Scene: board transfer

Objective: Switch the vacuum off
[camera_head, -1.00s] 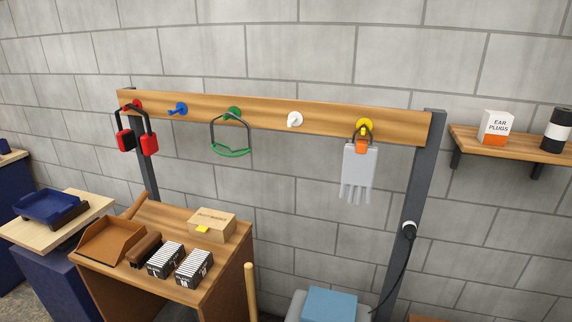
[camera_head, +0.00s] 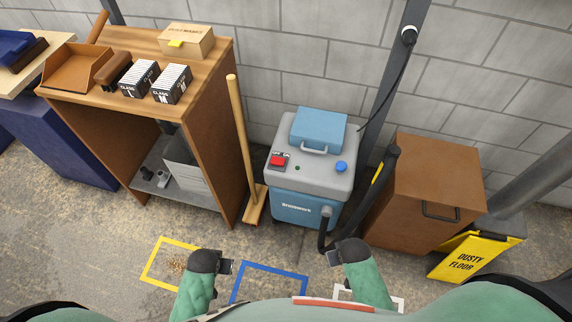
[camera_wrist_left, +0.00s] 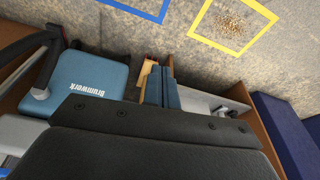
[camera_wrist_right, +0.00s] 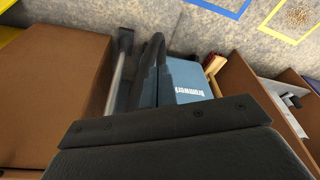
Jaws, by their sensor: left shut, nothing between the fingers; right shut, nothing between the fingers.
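The vacuum (camera_head: 310,182) stands on the floor in the middle of the head view, a blue body with a grey top. A red switch (camera_head: 279,161) sits at the left of its top, with a small green dot and a blue knob (camera_head: 341,166) to the right. A black hose leaves its front. The vacuum also shows in the left wrist view (camera_wrist_left: 90,85) and the right wrist view (camera_wrist_right: 190,80). My left gripper (camera_head: 226,266) and my right gripper (camera_head: 333,257) are both shut and empty, low in front of the vacuum and apart from it.
A wooden cabinet (camera_head: 215,130) with a broom (camera_head: 241,140) beside it stands left of the vacuum. A brown bin (camera_head: 425,185) and a yellow "Dusty floor" sign (camera_head: 470,257) stand right. A yellow floor square (camera_head: 150,262) frames spilled debris; a blue square (camera_head: 272,266) lies beside it.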

